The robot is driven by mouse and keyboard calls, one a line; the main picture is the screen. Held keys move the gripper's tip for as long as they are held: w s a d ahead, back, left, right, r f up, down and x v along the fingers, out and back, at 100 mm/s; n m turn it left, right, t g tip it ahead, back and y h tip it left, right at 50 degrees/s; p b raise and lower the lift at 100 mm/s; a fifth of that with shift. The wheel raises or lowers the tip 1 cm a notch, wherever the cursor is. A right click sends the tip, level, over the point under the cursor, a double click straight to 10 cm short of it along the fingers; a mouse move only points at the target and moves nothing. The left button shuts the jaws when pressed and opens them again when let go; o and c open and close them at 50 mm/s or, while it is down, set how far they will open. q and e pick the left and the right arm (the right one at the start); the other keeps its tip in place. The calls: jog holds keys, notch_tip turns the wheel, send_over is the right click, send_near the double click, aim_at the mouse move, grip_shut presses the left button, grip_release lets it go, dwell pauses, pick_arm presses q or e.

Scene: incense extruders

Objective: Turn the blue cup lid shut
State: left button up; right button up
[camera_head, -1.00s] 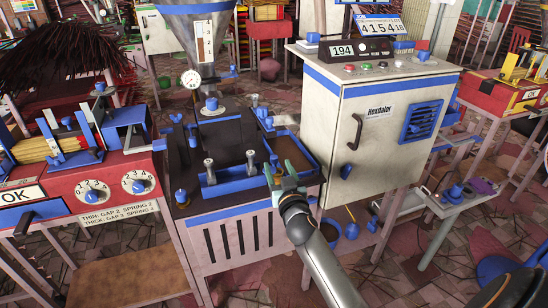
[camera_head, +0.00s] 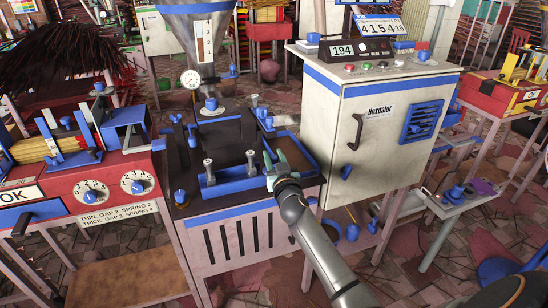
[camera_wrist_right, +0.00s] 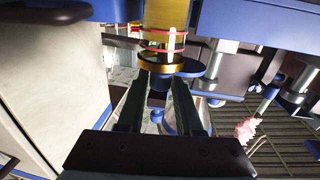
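My right gripper (camera_head: 276,160) is at the right side of the dark bench in the head view, its two fingers pointing away. In the right wrist view the fingers (camera_wrist_right: 163,85) stand apart on both sides of a small dark blue knob (camera_wrist_right: 160,83). The knob is below a brass cup (camera_wrist_right: 166,25) with red rings and a brass rim, and seems to be part of the blue cup lid. I cannot tell whether the fingers touch it or how far the lid is turned. My left gripper is not in view.
The white cabinet (camera_head: 350,100) stands close to the right of my gripper. A blue tray with metal posts (camera_head: 230,181) lies left of it on the bench. The red dial station (camera_head: 108,188) is farther left. Metal rods and blue fittings crowd the wrist view's right side.

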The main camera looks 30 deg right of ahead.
grip_shut()
